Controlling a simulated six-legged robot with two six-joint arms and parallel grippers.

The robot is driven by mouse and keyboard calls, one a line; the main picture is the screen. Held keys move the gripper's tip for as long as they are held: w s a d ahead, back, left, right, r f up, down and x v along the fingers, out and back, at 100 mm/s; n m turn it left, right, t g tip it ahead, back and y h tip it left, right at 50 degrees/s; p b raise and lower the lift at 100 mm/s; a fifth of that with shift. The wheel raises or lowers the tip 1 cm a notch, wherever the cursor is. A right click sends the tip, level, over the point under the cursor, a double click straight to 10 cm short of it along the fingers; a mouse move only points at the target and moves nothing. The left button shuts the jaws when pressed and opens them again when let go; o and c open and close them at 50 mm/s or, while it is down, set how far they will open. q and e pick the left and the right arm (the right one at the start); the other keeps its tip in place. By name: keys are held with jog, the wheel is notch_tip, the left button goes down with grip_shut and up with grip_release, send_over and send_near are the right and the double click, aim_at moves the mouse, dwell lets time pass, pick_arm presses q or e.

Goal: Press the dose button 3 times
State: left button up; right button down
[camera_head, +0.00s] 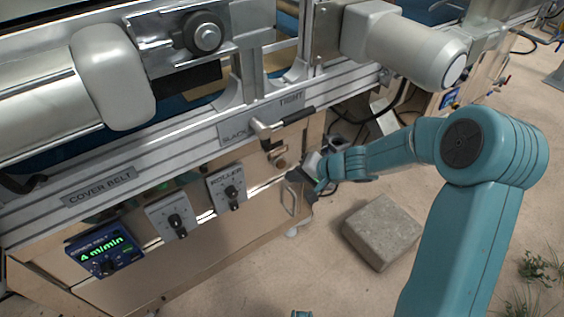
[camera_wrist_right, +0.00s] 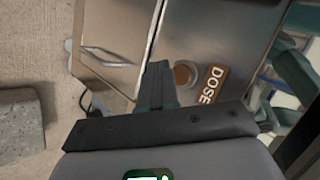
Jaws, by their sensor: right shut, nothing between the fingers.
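The dose button is a round, amber-brown disc in the right wrist view (camera_wrist_right: 184,74), on the brownish metal cabinet front beside a brown label reading DOSE (camera_wrist_right: 212,86). In the head view the button (camera_head: 280,162) shows small, just up and left of my right gripper (camera_head: 293,176). My right gripper, which also shows in the wrist view (camera_wrist_right: 158,68), is shut and empty. Its dark fingertips lie beside the button in the picture, close to the panel; I cannot tell whether they touch the panel. My left gripper is not in view.
A lever (camera_head: 282,122) on the SLACK/TIGHT plate sticks out above the button. Two dial panels (camera_head: 227,189) and a blue display reading 4 m/min (camera_head: 104,252) are to the left. A grey stone block (camera_head: 382,233) lies on the floor below my right arm.

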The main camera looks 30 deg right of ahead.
jog(key=shift+w+a, duration=0.1)
jog(key=shift+w, duration=0.5)
jog(key=shift+w, duration=0.1)
dwell(1.6)
jog(key=shift+w, duration=0.35)
jog(key=shift+w, duration=0.4)
dwell(0.5)
jog(key=shift+s, duration=0.1)
jog(key=shift+s+b, duration=0.75)
